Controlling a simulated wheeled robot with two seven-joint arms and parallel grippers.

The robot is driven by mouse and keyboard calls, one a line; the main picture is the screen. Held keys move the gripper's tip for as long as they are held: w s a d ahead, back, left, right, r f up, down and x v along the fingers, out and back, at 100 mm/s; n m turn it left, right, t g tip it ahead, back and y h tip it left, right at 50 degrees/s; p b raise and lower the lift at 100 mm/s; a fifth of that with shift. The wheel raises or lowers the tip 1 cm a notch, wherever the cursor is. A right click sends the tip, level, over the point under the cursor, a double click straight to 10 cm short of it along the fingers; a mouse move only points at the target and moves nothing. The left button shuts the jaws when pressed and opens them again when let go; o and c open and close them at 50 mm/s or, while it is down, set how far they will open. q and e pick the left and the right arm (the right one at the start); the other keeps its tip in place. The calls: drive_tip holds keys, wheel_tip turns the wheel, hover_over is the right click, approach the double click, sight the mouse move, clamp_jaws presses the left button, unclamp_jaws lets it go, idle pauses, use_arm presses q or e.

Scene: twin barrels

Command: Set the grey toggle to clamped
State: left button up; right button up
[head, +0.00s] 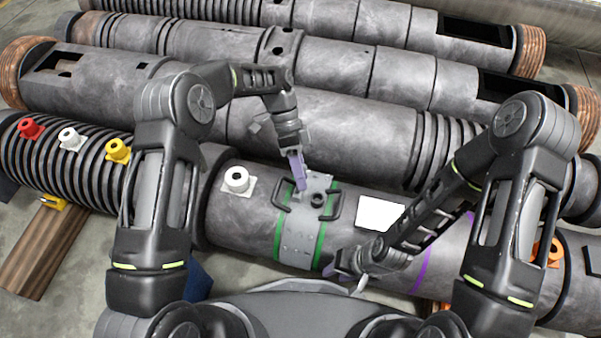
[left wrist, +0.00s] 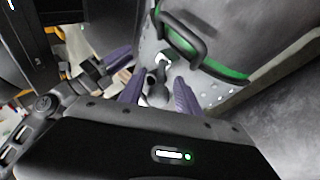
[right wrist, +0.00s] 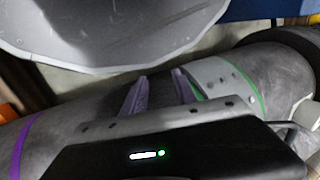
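A grey metal panel (head: 297,240) with green edge bands wraps the front barrel and has two dark handles. My left gripper (head: 300,188) is over the panel's upper part, between the handles. In the left wrist view, a small grey lever-like part, apparently the grey toggle (left wrist: 157,84), stands between the spread purple fingers (left wrist: 156,98). I see gaps beside it, so the fingers look open around it. Its clamped or unclamped setting cannot be read. In the head view the left gripper hides it. My right gripper (head: 338,274) is open and empty by the panel's lower right edge; its fingers (right wrist: 160,88) are apart.
On the front barrel, a white knob (head: 237,180) is left of the panel, and a white plate (head: 380,213) and an orange fitting (head: 547,250) are right of it. Red (head: 30,128) and yellow (head: 118,150) knobs sit further left. More barrels lie behind.

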use_arm(q)
drive_tip(key=shift+o, duration=0.4)
drive_tip(key=shift+r, duration=0.1)
wheel_tip(320, 180, up, 9)
drive_tip(key=p, duration=0.4)
drive_tip(key=shift+r+p, duration=0.45)
drive_tip(key=shift+p, duration=0.1)
drive_tip(key=shift+c, duration=0.4)
